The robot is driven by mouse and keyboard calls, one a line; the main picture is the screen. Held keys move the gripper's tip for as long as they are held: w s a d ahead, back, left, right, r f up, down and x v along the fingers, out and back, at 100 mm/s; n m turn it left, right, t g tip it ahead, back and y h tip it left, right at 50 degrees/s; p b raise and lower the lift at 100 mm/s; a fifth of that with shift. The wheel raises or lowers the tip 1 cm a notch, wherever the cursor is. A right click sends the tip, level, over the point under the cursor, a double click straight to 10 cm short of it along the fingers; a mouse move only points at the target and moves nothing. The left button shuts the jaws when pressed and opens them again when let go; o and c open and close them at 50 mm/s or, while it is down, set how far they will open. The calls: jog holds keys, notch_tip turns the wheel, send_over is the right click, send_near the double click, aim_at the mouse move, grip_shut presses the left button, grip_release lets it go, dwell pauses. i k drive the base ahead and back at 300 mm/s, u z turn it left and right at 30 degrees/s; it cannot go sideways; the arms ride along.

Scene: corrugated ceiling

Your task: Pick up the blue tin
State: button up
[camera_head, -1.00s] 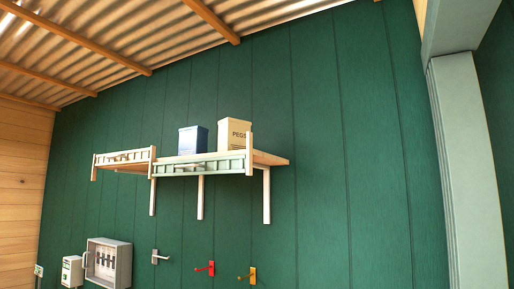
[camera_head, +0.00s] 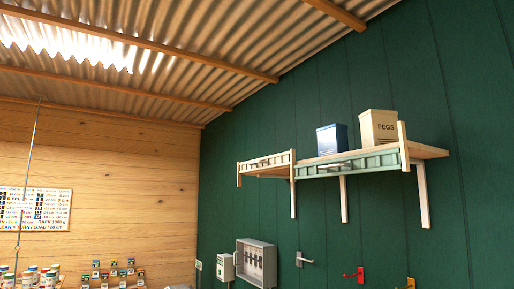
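The blue tin (camera_head: 333,139) stands upright on a high wooden wall shelf (camera_head: 432,151) on the green wall, right of the picture's middle. Its lower edge is partly hidden by the shelf's front rail. A beige box marked PEGS (camera_head: 379,128) stands close to its right. My gripper is not in view.
The shelf has a railed front and hangs on pale brackets (camera_head: 343,200). Below it are a grey open wall box (camera_head: 256,262), a red hook (camera_head: 355,273) and a yellow hook (camera_head: 405,284). Several small tins and boxes (camera_head: 112,274) stand at the lower left. A sign (camera_head: 35,208) hangs on the wooden wall.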

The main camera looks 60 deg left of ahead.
aim_at(332, 139)
jog(key=u, duration=1.7)
